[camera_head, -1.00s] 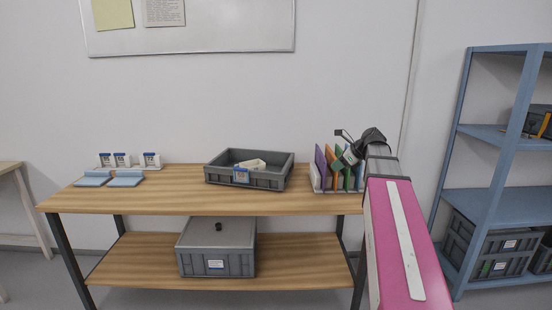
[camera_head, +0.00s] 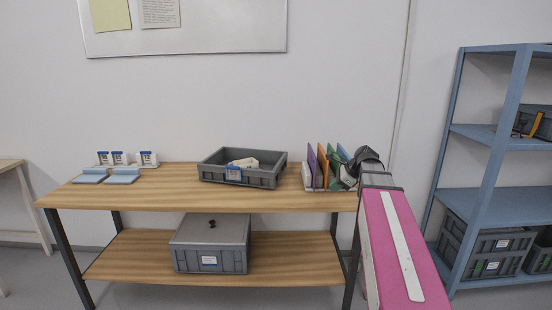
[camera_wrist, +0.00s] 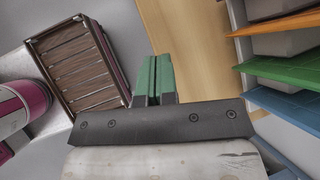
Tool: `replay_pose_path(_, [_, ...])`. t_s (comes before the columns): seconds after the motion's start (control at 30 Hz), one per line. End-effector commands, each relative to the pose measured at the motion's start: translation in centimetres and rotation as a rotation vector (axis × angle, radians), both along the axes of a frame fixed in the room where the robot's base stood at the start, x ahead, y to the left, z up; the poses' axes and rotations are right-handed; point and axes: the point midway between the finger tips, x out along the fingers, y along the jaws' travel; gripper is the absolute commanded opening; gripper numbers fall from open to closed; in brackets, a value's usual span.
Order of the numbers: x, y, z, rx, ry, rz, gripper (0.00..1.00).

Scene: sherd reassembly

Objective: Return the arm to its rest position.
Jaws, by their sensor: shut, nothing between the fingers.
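My gripper (camera_wrist: 153,78) shows in the wrist view, its two green fingers together with nothing between them. The finger tips point over the edge of the wooden table top (camera_wrist: 185,50). In the head view my arm reaches up from the lower right, and its dark wrist end is at the table's right end, beside and partly in front of the rack of coloured panels (camera_head: 309,168). The fingers are not clear in that view. Orange and green panels (camera_wrist: 285,75) show close by at the right of the wrist view.
A grey open bin (camera_head: 215,173) with pale pieces stands mid-table (camera_head: 170,200). Blue pads (camera_head: 122,176) and white label cards (camera_head: 118,158) are at the left. A lidded grey box (camera_head: 209,258) is on the lower shelf. A blue shelving unit (camera_head: 487,205) stands at right.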

Motion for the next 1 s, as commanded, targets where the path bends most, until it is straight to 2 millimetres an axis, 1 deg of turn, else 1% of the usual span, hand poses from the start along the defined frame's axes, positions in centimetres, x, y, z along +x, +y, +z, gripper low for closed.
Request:
replay_pose_path(0.03, [-0.6,0.4,-1.3,-0.029,-0.011,0.038,0.0])
replay_pose_path(0.17, [-2.1,1.2,-4.9,-0.128,-0.059,0.177,0.0])
replay_pose_path(0.27, [-3.8,2.0,-8.6,-0.228,-0.104,0.333,0.0])
replay_pose_path(0.3, [-4.6,2.3,-10.1,-0.271,-0.123,0.408,0.0])
replay_pose_path(0.37, [-5.9,2.6,-12.4,-0.334,-0.149,0.523,0.0])
replay_pose_path(0.4, [-6.8,2.9,-13.8,-0.374,-0.164,0.604,0.0])
replay_pose_path(0.47, [-8.1,3.2,-15.9,-0.43,-0.188,0.727,0.0])
replay_pose_path(0.6, [-11.4,3.8,-20.2,-0.543,-0.233,1.033,0.0])
replay_pose_path(0.7, [-13.6,4.1,-22.8,-0.604,-0.258,1.246,0.0])
replay_pose_path(0.8, [-15.4,4.2,-24.7,-0.644,-0.275,1.427,0.0])
replay_pose_path(0.9, [-16.6,4.2,-25.8,-0.665,-0.286,1.556,0.0])
replay_pose_path(1.0, [-17.1,4.1,-26.4,-0.676,-0.293,1.627,0.0])
